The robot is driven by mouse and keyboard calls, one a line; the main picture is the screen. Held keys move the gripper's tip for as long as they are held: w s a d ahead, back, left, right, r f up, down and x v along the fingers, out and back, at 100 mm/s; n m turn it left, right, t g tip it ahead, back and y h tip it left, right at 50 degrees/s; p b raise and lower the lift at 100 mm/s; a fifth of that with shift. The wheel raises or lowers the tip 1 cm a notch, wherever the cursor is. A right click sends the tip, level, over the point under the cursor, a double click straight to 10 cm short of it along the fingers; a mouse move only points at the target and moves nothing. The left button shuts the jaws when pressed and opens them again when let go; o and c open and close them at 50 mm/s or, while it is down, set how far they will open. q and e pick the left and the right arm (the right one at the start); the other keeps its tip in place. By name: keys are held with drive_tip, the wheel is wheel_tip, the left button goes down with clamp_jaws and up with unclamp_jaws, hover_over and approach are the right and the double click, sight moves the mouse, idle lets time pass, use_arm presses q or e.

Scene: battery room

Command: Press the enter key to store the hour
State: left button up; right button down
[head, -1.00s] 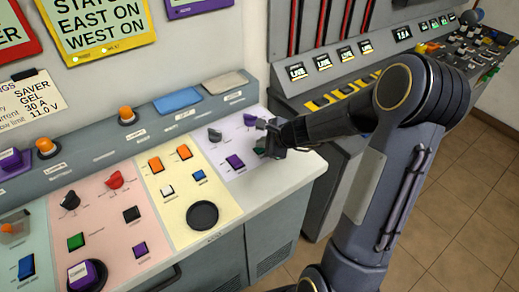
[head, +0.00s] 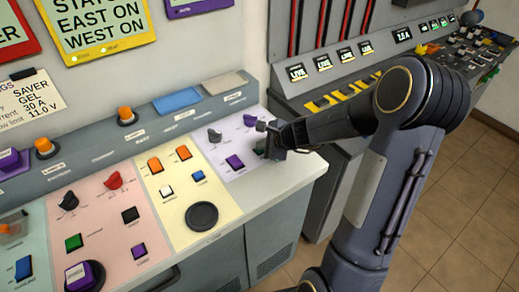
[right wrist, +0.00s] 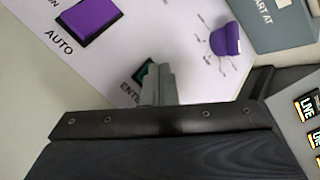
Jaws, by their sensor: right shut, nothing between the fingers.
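The enter key is a small green key (right wrist: 146,70) on the pale lilac panel (right wrist: 180,20), with the printed word ENTER beside it. In the right wrist view, the fingers hide much of it. My right gripper (right wrist: 157,84) is shut and empty, with its tips at the key; I cannot tell whether they touch it or whether it is pressed down. In the head view, my right gripper (head: 264,141) reaches in from the right over the lilac panel's right end and mostly covers the key. My left gripper is out of view.
A purple AUTO key (right wrist: 88,20) and a purple knob (right wrist: 226,40) flank the enter key. A dark knob (head: 215,135) is nearby. A yellow panel (head: 185,215) with several keys lies to the left. A second console (head: 345,70) stands to the right, across a gap.

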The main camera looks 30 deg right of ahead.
sight(262, 151)
idle(0.5)
drive_tip(key=shift+r+p, duration=0.7)
drive_tip(key=shift+r, duration=0.05)
wheel_tip(262, 151, up, 5)
drive_tip(key=p, duration=0.4)
drive_tip(key=shift+r+p, duration=0.1)
drive_tip(key=shift+p, duration=0.3)
